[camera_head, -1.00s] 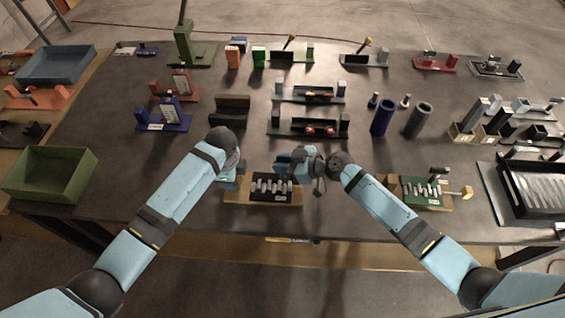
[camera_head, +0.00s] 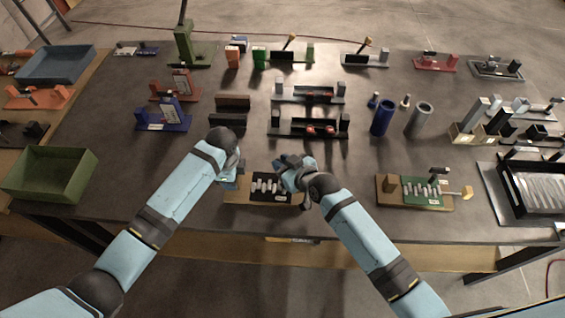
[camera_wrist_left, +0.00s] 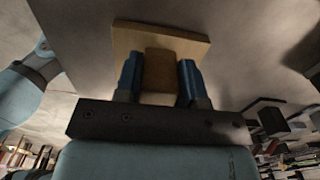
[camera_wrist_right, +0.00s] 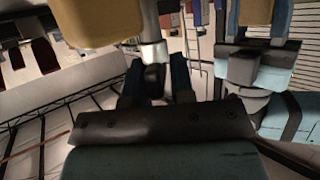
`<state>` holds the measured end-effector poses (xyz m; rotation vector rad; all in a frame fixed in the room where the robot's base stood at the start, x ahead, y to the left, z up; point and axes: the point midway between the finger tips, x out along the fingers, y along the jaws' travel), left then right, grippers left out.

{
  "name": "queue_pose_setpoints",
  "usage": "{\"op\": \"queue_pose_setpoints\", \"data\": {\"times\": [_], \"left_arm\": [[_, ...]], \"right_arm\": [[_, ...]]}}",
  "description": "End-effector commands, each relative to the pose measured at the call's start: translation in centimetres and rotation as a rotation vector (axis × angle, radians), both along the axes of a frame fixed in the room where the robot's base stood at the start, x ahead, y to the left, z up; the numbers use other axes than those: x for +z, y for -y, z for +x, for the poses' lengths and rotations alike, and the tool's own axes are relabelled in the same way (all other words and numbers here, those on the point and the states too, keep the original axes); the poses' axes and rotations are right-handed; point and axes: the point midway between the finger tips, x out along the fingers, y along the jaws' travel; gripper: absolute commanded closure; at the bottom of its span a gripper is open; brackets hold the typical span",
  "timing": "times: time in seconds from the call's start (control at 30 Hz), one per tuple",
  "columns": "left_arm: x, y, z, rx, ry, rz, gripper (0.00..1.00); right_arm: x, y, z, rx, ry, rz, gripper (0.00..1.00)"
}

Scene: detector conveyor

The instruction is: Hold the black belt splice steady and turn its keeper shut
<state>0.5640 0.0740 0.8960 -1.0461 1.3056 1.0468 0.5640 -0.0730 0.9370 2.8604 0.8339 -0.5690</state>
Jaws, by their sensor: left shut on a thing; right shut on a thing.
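The black belt splice (camera_head: 270,196), a black plate with a row of grey pieces on a wooden base, lies at the table's front edge in the head view. My left gripper (camera_head: 238,176) is at its left end. In the left wrist view my left gripper (camera_wrist_left: 160,82) is shut on the wooden block (camera_wrist_left: 160,70) of the base. My right gripper (camera_head: 290,168) is over the splice's right side. In the right wrist view my right gripper (camera_wrist_right: 156,80) is shut on the dark keeper knob (camera_wrist_right: 153,76), under a silver shaft. The keeper's angle is largely hidden.
A similar green splice (camera_head: 422,191) on a wooden base stands to the right. A green bin (camera_head: 50,174) is at the left, a black tray (camera_head: 508,200) at the far right. Several fixtures stand behind; a strip of table behind the splice is clear.

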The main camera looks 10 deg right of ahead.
Motion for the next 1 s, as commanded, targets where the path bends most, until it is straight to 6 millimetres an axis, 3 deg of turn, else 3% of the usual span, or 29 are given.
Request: {"op": "queue_pose_setpoints", "data": {"times": [0.3,0.33,0.4,0.73,1.0], "left_arm": [[0.1,0.1,0.0,0.000,0.002,-0.001,1.00],[0.1,0.1,0.0,0.000,0.002,-0.001,1.00],[0.1,0.1,0.0,0.000,0.002,-0.001,1.00],[0.1,0.0,0.1,0.000,0.002,-0.001,1.00],[0.1,0.0,0.0,0.000,0.001,-0.001,1.00]], "right_arm": [[0.0,0.0,0.0,0.000,-0.001,-0.001,1.00],[0.0,0.0,0.0,0.000,-0.002,-0.001,0.73],[0.0,0.0,0.0,0.000,-0.001,-0.001,0.63],[0.1,0.3,-0.4,-0.001,-0.001,-0.002,0.63],[1.8,2.6,-4.1,0.001,-0.001,-0.004,0.63]]}}
